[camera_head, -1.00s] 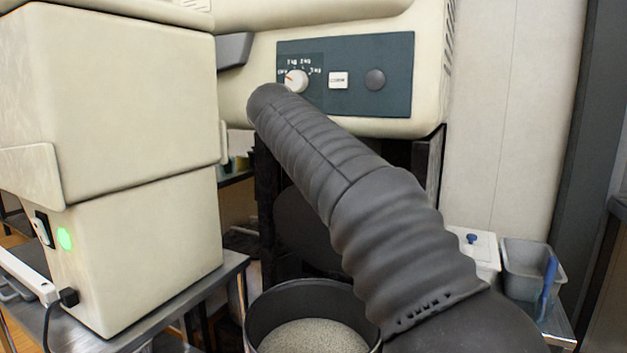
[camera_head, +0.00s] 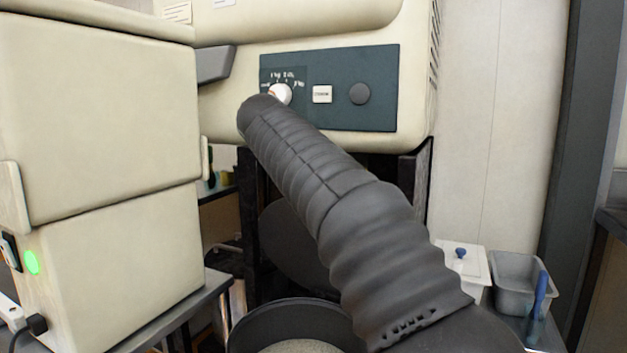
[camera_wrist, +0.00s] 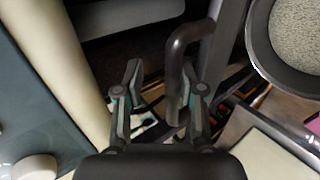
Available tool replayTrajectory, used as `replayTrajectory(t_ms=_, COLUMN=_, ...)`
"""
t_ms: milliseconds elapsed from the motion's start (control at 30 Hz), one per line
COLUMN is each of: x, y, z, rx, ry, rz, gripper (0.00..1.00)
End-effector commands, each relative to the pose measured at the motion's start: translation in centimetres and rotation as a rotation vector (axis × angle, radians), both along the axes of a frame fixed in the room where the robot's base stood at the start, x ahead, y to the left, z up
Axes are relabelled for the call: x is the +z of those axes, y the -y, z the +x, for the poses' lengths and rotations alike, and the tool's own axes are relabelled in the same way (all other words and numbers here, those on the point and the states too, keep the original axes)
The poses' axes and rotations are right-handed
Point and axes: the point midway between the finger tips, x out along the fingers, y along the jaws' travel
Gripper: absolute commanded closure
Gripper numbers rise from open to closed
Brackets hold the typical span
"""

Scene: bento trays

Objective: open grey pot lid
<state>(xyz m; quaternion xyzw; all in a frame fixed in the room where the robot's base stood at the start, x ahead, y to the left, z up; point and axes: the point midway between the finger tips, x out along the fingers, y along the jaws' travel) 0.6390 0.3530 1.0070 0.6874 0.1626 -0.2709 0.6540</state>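A dark grey round pot (camera_head: 262,322) with pale grainy contents stands at the bottom of the head view, its top open. It also shows at the upper right of the wrist view (camera_wrist: 262,65). A dark round disc (camera_head: 283,240), perhaps its lid, stands behind the pot, partly hidden by my arm. In the wrist view, my gripper (camera_wrist: 165,78) is open. A dark curved bar handle (camera_wrist: 175,65) lies between the fingers, close to the right one. I cannot tell whether they touch. My gripper is hidden in the head view.
A cream machine with a dark control panel (camera_head: 365,115) stands behind my arm. A cream box with a green light (camera_head: 100,190) fills the left. A white lidded container (camera_head: 466,262) and a grey metal bin (camera_head: 515,272) stand at the right.

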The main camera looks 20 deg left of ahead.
Motion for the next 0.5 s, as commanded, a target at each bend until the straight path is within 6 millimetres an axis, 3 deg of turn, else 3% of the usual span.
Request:
replayTrajectory(t_ms=300, x=0.4, y=-0.3, z=-0.4, rx=0.005, ry=0.003, rz=0.003, gripper=0.61)
replayTrajectory(t_ms=500, x=2.3, y=-0.6, z=-2.6, rx=0.008, ry=0.008, rz=0.007, gripper=0.61)
